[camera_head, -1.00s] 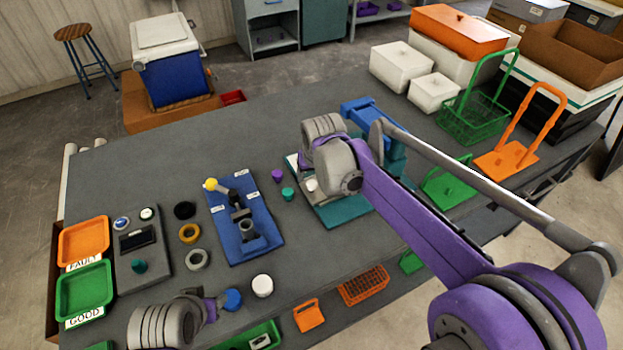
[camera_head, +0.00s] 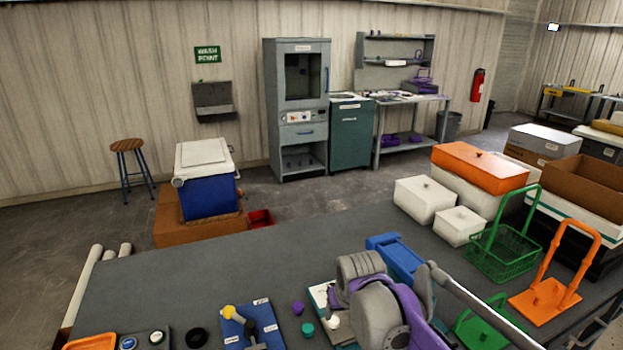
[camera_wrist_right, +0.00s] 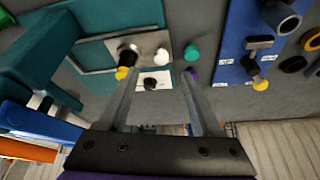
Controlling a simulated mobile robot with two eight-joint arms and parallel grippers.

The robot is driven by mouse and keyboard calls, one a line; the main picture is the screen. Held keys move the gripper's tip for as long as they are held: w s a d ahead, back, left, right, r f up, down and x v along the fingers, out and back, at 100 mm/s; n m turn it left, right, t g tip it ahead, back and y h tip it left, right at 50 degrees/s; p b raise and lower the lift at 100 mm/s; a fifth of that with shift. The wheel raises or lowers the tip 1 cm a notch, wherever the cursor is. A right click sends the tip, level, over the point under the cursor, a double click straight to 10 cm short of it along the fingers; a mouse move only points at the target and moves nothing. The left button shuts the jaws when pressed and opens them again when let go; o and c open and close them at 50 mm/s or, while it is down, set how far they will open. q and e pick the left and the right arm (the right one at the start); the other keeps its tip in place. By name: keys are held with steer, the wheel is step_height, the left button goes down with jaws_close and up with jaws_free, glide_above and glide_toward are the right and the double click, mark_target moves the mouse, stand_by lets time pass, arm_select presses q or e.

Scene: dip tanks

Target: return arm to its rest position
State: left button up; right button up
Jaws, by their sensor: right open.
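My right arm (camera_head: 385,310) comes in from the lower right of the head view, its grey and purple wrist above the teal fixture plate. Its fingers are mostly hidden there behind the wrist. In the right wrist view, the right gripper (camera_wrist_right: 155,85) is open, with two separate fingers and nothing held between them. Beyond the fingers lie the fixture plate (camera_wrist_right: 93,56) and a dark, yellow-tipped part (camera_wrist_right: 126,60). My left gripper is in neither current view.
The blue board (camera_head: 236,333) with a yellow-tipped part, a purple piece (camera_head: 298,307) and a teal piece (camera_head: 307,329) lie left of the arm. A green basket (camera_head: 502,252), an orange carrier (camera_head: 545,295) and white boxes (camera_head: 424,200) stand right. The table's back left is clear.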

steer(key=s+d+f, duration=0.2)
steer(key=s+d, duration=0.1)
steer(key=s, duration=0.5)
steer(key=s+d+f, duration=0.3)
steer(key=s, duration=0.5)
steer(key=s+d+f+m+t, duration=0.1)
steer(key=s+d+f, duration=0.2)
steer(key=s, duration=0.5)
steer(key=shift+s+d+f, duration=0.15)
steer(key=shift+s, duration=0.2)
